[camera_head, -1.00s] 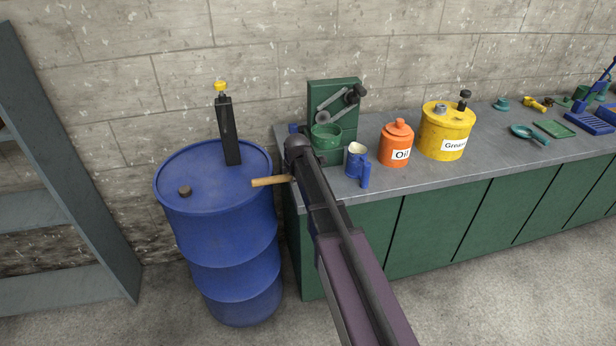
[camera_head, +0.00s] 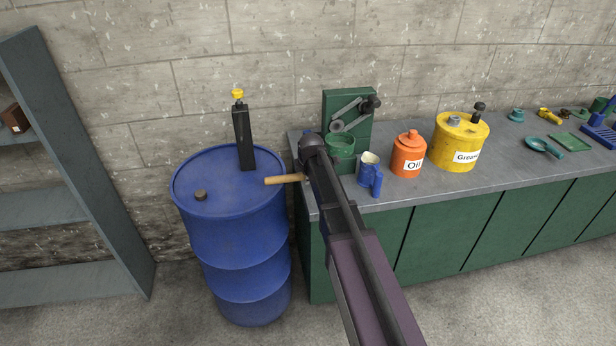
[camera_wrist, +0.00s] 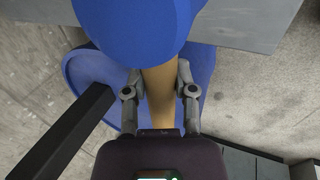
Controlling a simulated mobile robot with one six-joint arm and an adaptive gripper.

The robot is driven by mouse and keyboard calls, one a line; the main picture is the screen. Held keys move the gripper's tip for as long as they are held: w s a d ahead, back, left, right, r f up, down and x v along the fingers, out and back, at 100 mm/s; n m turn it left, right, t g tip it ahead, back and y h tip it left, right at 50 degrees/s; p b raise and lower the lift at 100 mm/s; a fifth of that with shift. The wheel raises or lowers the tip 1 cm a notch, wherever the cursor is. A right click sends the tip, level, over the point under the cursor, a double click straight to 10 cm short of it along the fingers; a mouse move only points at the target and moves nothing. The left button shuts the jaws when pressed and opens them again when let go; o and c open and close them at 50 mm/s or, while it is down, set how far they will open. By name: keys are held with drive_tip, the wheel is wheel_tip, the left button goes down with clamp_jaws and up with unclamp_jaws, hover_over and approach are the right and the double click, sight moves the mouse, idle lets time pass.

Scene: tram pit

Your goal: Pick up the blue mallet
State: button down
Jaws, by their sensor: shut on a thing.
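The blue mallet has a thick blue head (camera_wrist: 135,28) and a tan wooden handle (camera_wrist: 160,100). In the wrist view my gripper (camera_wrist: 159,74) is shut on the handle, one finger on each side, just below the head. In the head view the handle (camera_head: 284,180) sticks out to the left of my arm, between the drum and the bench. The mallet's head and my fingers are mostly hidden behind my arm there.
A blue drum (camera_head: 235,225) with a black-and-yellow pump stands at left. The grey-topped bench (camera_head: 400,203) holds a blue jug (camera_head: 368,172), an orange oil can (camera_head: 408,158) and a yellow grease can (camera_head: 455,130). A shelf (camera_head: 75,208) stands far left.

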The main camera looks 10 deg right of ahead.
drive_tip(key=shift+r+p, duration=2.7)
drive_tip(key=shift+r, duration=0.45)
drive_tip(key=c, duration=1)
unclamp_jaws()
clamp_jaws()
drive_tip(key=shift+s, duration=0.1)
